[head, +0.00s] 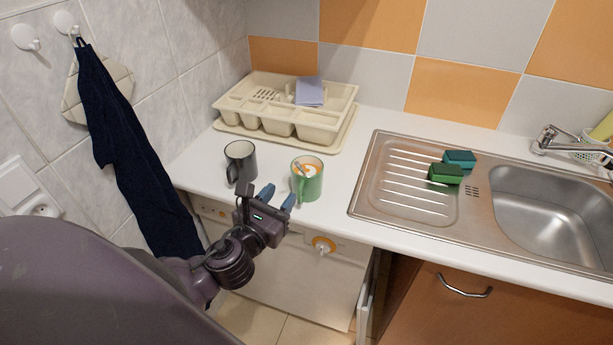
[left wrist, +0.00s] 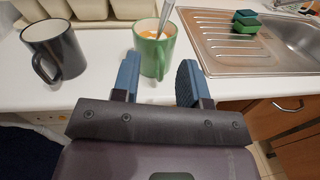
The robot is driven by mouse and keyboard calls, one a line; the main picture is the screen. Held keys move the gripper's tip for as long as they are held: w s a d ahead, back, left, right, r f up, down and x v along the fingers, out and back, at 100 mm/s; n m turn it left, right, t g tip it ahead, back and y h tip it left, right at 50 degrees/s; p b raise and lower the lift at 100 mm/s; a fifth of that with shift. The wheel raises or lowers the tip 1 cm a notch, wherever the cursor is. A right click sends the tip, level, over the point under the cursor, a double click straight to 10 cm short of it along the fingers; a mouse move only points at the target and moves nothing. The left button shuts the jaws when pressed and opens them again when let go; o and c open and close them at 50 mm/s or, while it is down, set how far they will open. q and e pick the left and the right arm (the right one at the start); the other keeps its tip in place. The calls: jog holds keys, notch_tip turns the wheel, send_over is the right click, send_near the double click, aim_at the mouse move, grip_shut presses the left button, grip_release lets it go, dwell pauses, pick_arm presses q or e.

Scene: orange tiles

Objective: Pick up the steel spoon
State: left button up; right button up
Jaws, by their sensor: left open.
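The steel spoon (left wrist: 166,15) stands tilted in the green mug (head: 307,184), its handle rising above the rim. In the head view the spoon (head: 301,168) shows only as a small piece at the mug's mouth; its lower end is hidden inside. The mug (left wrist: 150,56) has a white inside with something orange in it. My left gripper (head: 278,197) is open and empty at the counter's front edge, just in front of the mug. In the left wrist view its two blue fingers (left wrist: 158,78) point toward the mug, below the spoon. My right gripper is not in view.
A dark grey mug (head: 241,162) stands left of the green mug. A cream dish rack (head: 290,128) with a bluish cloth is behind them. A steel sink (head: 405,205) with green sponges (head: 446,174) lies to the right. A dark towel (head: 122,140) hangs left.

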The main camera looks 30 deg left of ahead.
aim_at(301, 170)
pick_arm(q)
jog(key=w, duration=0.6)
jog(key=w+a, duration=0.1)
jog(key=w, duration=0.2)
jog(key=shift+w+p, duration=0.35)
jog(key=shift+p, duration=0.05)
grip_shut()
